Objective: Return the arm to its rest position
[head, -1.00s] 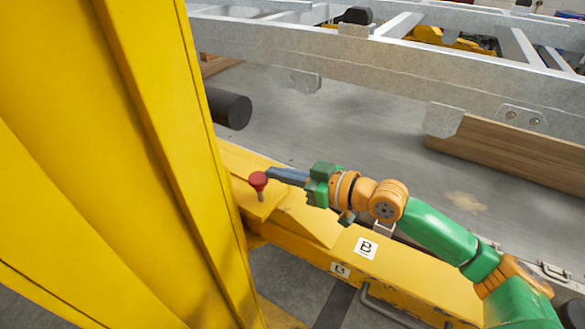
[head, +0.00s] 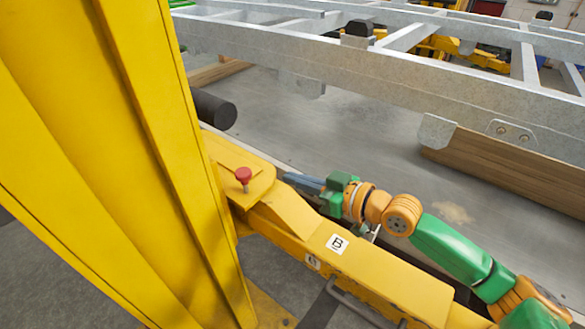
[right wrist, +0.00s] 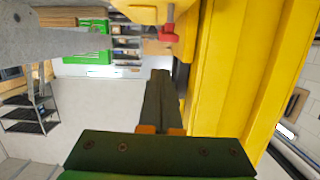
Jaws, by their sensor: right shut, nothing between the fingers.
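My right arm, green and orange, comes in from the lower right in the head view. Its gripper (head: 288,178) is shut and empty. It is just right of a red mushroom-shaped knob (head: 243,175) on the yellow beam, with a gap between them. In the right wrist view the closed dark fingers (right wrist: 160,78) point away from the camera, and the red knob (right wrist: 169,32) is beyond them, near the top. My left gripper is not in view.
A tall yellow column (head: 110,130) fills the left. A yellow beam (head: 375,275) with a "B" label runs below my arm. The grey trailer frame (head: 350,75) crosses behind, with a wooden beam (head: 500,170) and a black cylinder (head: 215,108). Grey floor between is open.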

